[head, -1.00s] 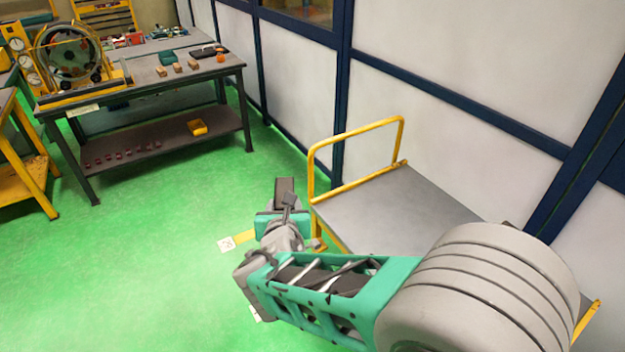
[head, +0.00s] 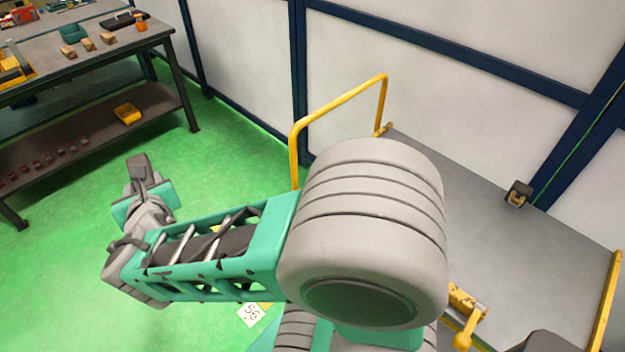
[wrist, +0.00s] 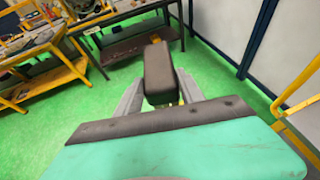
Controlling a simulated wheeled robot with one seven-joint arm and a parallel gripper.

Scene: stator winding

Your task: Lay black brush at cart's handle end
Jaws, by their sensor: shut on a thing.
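My gripper (wrist: 158,90) is shut on the black brush (wrist: 158,70), a dark block gripped between the two grey fingers and jutting out beyond them. In the head view the brush (head: 138,165) shows at the end of my arm, over green floor left of the cart. The cart has a flat grey deck (head: 475,220) and a yellow tube handle (head: 342,108) at its far left end. Part of the handle and the near left of the deck are hidden behind my arm. The handle also shows at the right edge of the wrist view (wrist: 297,88).
A small dark item (head: 518,193) sits by the deck's wall-side edge. A yellow part (head: 466,312) shows at the cart's near side. A workbench (head: 75,62) with wooden blocks stands at the left, with a yellow bin (head: 127,113) on its lower shelf. Open green floor lies between.

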